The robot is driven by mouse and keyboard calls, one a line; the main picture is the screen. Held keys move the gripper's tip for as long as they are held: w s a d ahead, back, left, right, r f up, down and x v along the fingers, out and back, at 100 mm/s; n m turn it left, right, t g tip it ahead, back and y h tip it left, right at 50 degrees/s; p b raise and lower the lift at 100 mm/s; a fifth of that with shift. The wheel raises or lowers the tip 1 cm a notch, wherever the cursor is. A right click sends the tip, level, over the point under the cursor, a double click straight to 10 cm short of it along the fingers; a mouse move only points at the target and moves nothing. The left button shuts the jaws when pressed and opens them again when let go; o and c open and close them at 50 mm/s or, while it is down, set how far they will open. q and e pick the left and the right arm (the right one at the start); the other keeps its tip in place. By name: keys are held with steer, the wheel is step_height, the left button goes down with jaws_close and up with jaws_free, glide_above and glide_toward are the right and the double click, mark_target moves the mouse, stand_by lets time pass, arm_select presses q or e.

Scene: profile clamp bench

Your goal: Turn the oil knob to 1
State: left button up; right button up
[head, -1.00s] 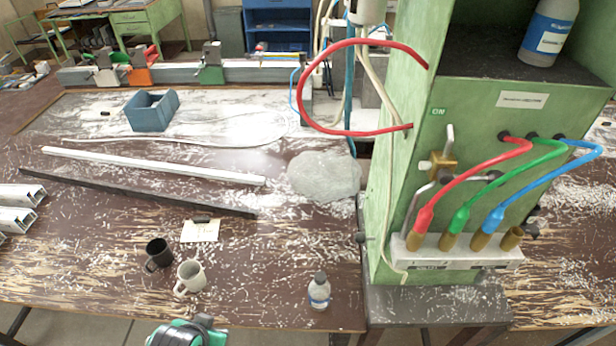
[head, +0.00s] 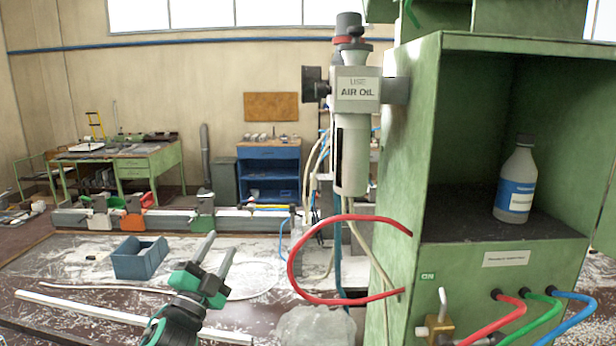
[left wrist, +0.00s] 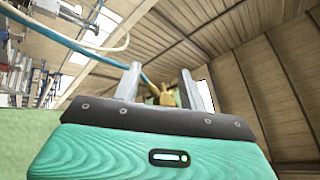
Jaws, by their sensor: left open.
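I cannot read a scale or setting on either knob. My left gripper (head: 220,244) is open and empty, below and left of the unit, fingers pointing up. Its fingers (left wrist: 160,82) also show apart in the left wrist view, with a small blurred brass-coloured thing (left wrist: 166,97) behind them. My right gripper is not in view.
The green cabinet (head: 402,150) fills the right, with a bottle (head: 516,182) on its shelf. A red hose (head: 292,262) loops out left of it, below the unit. A blue bin (head: 139,260) and a white profile (head: 120,317) lie on the bench.

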mark_target(322, 90)
arm_select(q)
steer(key=s+d+r+n+g+h, duration=0.2)
steer(key=s+r+n+g+h, duration=0.15)
steer(key=r+n+g, duration=0.65)
steer(key=s+d+r+n+g+h, duration=0.15)
steer(key=r+n+g+h, duration=0.3)
steer(key=r+n, duration=0.8)
steer(key=s+d+r+n+g+h, duration=0.1)
steer(key=s+r+n+g+h, duration=0.25)
steer(key=r+n+g, duration=0.8)
steer(key=d+t+p, duration=0.1)
steer(key=d+p, duration=0.1)
steer(key=d, duration=0.2)
steer(key=d+f+t+p, duration=0.1)
steer(key=d, duration=0.4)
steer(key=d+n+t+y+p, duration=0.1)
steer(key=d+p, duration=0.1)
steer(key=d, duration=0.3)
steer(key=shift+s+d+f+p, duration=0.1)
steer(key=shift+s+f+p, duration=0.15)
steer(key=shift+p, duration=0.1)
jaws_close()
